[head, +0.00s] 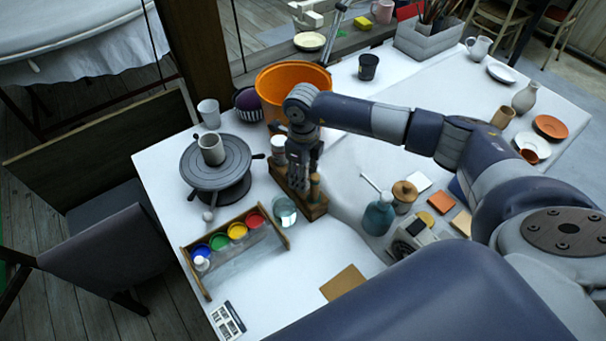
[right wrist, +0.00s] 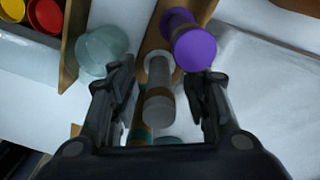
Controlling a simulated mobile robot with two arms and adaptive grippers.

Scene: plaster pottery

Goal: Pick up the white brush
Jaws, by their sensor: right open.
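A wooden rack (head: 314,211) stands on the table under my right gripper (head: 299,183). In the right wrist view a pale grey-white cylinder (right wrist: 158,108), which looks like the white brush, stands in the rack (right wrist: 153,40). It lies between the two spread fingers of my right gripper (right wrist: 163,78), with space on both sides. My right gripper is open and empty. In the head view the gripper hides the cylinder. A purple-topped tool (right wrist: 193,48) stands close beside it in the rack, near the right finger. My left gripper is not in view.
A clear glass (head: 285,211) stands close to the rack; it also shows near the left finger (right wrist: 102,52). A paint tray (head: 243,266) with several colour pots, a turntable (head: 205,165), an orange bucket (head: 291,78) and a teal bottle (head: 379,217) stand around.

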